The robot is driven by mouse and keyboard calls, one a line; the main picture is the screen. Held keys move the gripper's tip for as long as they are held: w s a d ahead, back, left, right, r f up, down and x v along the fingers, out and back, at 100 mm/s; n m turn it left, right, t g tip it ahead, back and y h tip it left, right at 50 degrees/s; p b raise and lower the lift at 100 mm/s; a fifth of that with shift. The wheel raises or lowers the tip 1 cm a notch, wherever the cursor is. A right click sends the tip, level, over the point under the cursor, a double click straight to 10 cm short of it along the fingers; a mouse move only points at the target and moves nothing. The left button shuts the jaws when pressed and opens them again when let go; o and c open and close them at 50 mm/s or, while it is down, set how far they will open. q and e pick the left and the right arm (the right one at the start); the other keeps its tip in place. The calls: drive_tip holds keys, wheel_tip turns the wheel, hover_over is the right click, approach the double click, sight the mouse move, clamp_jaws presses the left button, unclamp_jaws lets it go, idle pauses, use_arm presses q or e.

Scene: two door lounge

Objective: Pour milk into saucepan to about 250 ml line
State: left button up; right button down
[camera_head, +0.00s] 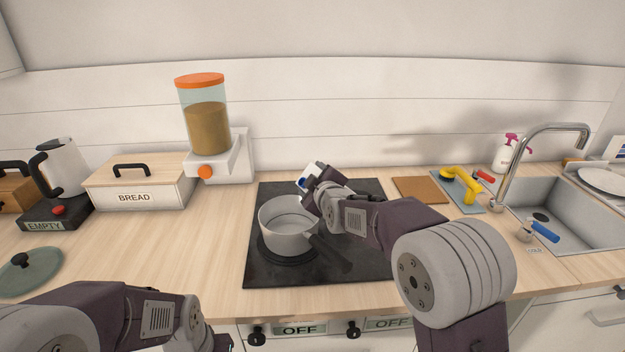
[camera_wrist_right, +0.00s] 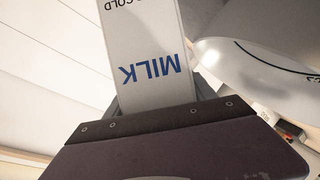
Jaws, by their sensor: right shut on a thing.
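The grey saucepan (camera_head: 287,226) sits on the black cooktop (camera_head: 355,265), its dark handle (camera_head: 329,254) toward the lower right. My right gripper (camera_head: 313,187) is above and behind the pan's right rim, shut on the milk carton (camera_wrist_right: 150,60). The carton is white with blue MILK lettering, upside down in the right wrist view; the head view shows only a small white and blue part. A curved light grey surface beside it in that view looks like the saucepan (camera_wrist_right: 255,70). Milk level and any stream cannot be made out. My left gripper is cut off below the head view.
A bread box (camera_head: 140,186), grain dispenser (camera_head: 207,130) and kettle (camera_head: 62,168) stand at the left. A pot lid (camera_head: 27,273) lies front left. A brown board (camera_head: 420,189), yellow tool (camera_head: 463,186) and sink (camera_head: 560,215) are at the right.

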drive_tip(key=shift+r, duration=0.15)
drive_tip(key=shift+n+p, duration=0.3)
drive_tip(key=shift+p, duration=0.1)
drive_tip(key=shift+n, duration=0.3)
drive_tip(key=shift+t, duration=0.3)
idle(0.4)
drive_tip(key=shift+r+n+h+p, duration=0.35)
drive_tip(key=shift+n+p, duration=0.25)
drive_tip(key=shift+p, duration=0.15)
idle(1.3)
